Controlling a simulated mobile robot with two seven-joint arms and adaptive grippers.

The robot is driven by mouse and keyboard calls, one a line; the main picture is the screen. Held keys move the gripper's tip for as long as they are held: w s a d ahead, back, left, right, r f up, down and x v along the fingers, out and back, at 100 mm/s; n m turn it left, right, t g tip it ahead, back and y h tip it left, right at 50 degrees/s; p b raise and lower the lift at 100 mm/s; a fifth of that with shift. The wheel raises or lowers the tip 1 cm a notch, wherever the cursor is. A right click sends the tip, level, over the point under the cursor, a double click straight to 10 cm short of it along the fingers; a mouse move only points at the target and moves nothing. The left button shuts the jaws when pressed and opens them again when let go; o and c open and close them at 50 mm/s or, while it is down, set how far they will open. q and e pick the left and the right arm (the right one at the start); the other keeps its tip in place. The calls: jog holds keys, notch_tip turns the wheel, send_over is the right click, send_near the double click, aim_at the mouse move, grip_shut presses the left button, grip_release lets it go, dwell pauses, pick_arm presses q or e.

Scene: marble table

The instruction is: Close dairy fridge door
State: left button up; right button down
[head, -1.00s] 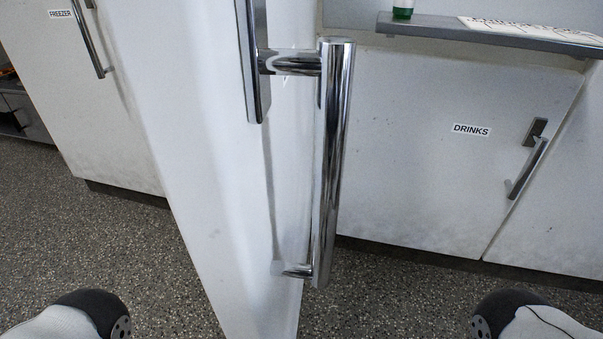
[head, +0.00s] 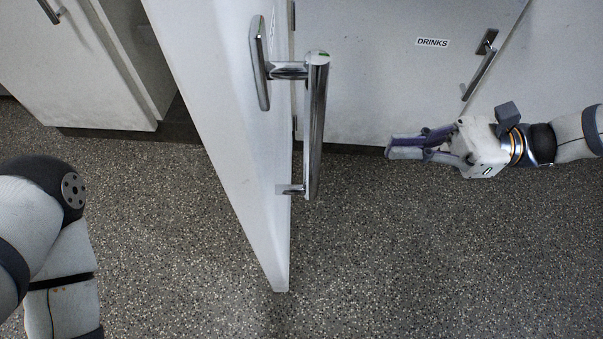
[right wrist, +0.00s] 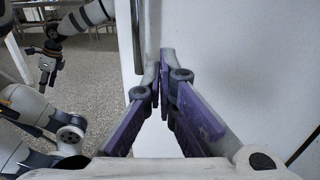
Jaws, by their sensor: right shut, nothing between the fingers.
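The dairy fridge door (head: 235,150) is a white door standing open, its free edge toward me. A chrome bar handle (head: 316,130) is on its right side; its label is not readable. My right gripper (head: 391,148) is to the right of the handle, apart from it in the picture, shut and empty, pointing left. In the right wrist view its purple-sided fingers (right wrist: 162,60) meet in front of a white panel, with a vertical metal bar (right wrist: 137,35) just left. My left gripper (right wrist: 48,68) seems to hang at the far left there, too small to read.
A closed white door labelled DRINKS (head: 400,60) with a metal handle (head: 481,66) stands behind my right gripper. Another white cabinet (head: 65,75) stands at the upper left. The speckled floor (head: 420,250) is clear on both sides of the open door.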

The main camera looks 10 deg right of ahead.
send_near(274, 155)
jog(key=a, duration=0.4)
jog(key=shift+w+a, duration=0.2)
jog(key=shift+w, duration=0.1)
jog(key=shift+a, duration=0.1)
